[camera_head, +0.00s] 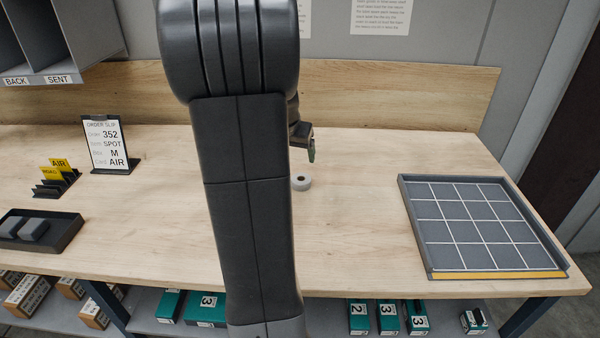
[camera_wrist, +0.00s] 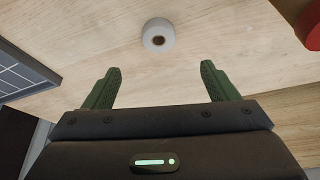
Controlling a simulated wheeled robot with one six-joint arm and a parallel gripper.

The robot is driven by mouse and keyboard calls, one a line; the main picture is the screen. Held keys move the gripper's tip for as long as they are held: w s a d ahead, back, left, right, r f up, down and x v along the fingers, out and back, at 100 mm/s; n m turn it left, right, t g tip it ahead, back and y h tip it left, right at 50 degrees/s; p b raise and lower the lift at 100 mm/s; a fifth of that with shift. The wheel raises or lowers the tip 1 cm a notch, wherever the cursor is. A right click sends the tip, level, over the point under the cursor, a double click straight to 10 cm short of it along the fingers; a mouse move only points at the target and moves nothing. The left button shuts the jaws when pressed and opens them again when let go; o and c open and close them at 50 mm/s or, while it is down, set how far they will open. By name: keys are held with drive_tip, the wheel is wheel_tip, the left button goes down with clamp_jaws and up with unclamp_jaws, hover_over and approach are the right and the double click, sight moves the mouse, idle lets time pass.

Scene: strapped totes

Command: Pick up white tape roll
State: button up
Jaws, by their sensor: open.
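The white tape roll (camera_head: 301,183) lies flat on the wooden table, just right of my arm in the head view. In the wrist view the tape roll (camera_wrist: 158,36) shows its dark core hole and sits beyond my fingertips, roughly centred between them. My gripper (camera_wrist: 160,72) is open and empty, with its two green fingers spread apart. In the head view my gripper (camera_head: 311,154) is mostly hidden behind my arm; a green fingertip shows above the table, behind the roll.
A grey gridded tray (camera_head: 412,231) stands at the right. An order slip stand (camera_head: 106,146), a card holder (camera_head: 58,184) and a dark tray (camera_head: 66,232) are at the left. A red object (camera_wrist: 312,28) shows at the wrist view's corner. The table around the roll is clear.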

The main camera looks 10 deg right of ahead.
sight(301, 179)
drive_tip(key=p+x, duration=0.1)
drive_tip(key=x, duration=1.2)
drive_tip(key=shift+d+f, duration=0.25)
drive_tip(key=shift+f, duration=0.05)
drive_tip(key=c, duration=1.1)
